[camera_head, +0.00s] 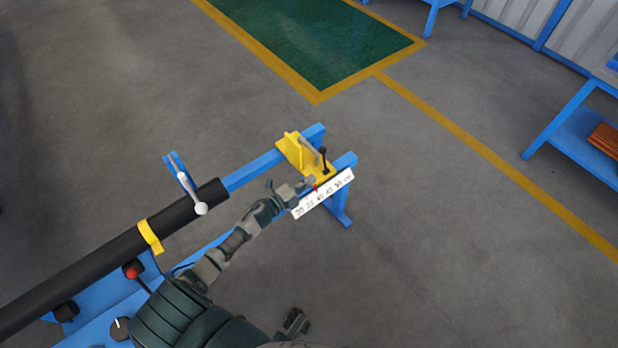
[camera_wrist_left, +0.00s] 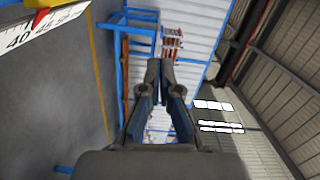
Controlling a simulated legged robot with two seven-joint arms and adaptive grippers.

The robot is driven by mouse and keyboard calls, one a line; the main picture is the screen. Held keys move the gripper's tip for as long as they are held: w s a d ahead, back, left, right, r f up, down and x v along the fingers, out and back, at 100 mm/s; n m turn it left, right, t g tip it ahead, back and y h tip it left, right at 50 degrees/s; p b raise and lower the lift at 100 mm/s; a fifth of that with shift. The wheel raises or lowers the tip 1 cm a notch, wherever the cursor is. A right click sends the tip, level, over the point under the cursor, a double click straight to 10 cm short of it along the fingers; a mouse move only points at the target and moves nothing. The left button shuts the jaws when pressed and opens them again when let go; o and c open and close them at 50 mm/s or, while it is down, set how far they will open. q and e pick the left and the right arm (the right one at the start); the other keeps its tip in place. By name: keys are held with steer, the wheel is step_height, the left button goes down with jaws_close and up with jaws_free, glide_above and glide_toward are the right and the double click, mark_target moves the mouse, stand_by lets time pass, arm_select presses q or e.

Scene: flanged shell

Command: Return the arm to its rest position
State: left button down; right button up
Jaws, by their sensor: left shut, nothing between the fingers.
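My left arm reaches up from the bottom of the head view. Its left gripper (camera_head: 308,184) is beside the white number scale (camera_head: 323,194), at the end of the blue stand. In the left wrist view the two fingers (camera_wrist_left: 160,72) are together with nothing between them. The scale (camera_wrist_left: 42,30) with its red pointer shows at the top left there. A dark part (camera_head: 295,322) at the bottom of the head view may be my right gripper. Its jaws cannot be made out.
A black pipe (camera_head: 95,262) with a yellow band lies along the blue stand (camera_head: 255,172). A yellow bracket (camera_head: 297,153) with a dark-knobbed lever is close to my left gripper. A red-knobbed lever (camera_head: 133,274) stands lower left. Open grey floor (camera_head: 450,230) lies to the right.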

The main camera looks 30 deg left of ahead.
arm_select(q)
steer(key=s+d+f+n+g+y+p, duration=0.1)
steer(key=s+f+n+g+y+p, duration=0.45)
steer(key=s+f+n, duration=0.8)
steer(key=s+d+f+n+g+p, duration=0.1)
steer(key=s+d+f+g, duration=0.2)
steer(key=s, duration=0.5)
steer(key=s+d+f+n+g+p, duration=0.1)
steer(key=s+d+f+n+g, duration=0.1)
steer(key=s, duration=0.7)
steer(key=s+d+f+n+g+p, duration=0.1)
steer(key=s+d+f+g, duration=0.3)
steer(key=s, duration=0.5)
steer(key=shift+s+d+f+g, duration=0.15)
steer(key=shift+d+f+g, duration=0.2)
steer(key=shift+f, duration=0.45)
arm_select(e)
steer(key=s+f+g, duration=0.1)
steer(key=s+f, duration=0.2)
steer(key=f, duration=0.7)
steer(key=s+f+g, duration=0.1)
steer(key=s+f, duration=0.2)
steer(key=f, duration=0.7)
steer(key=shift+s+d, duration=0.2)
steer(key=shift+s, duration=0.1)
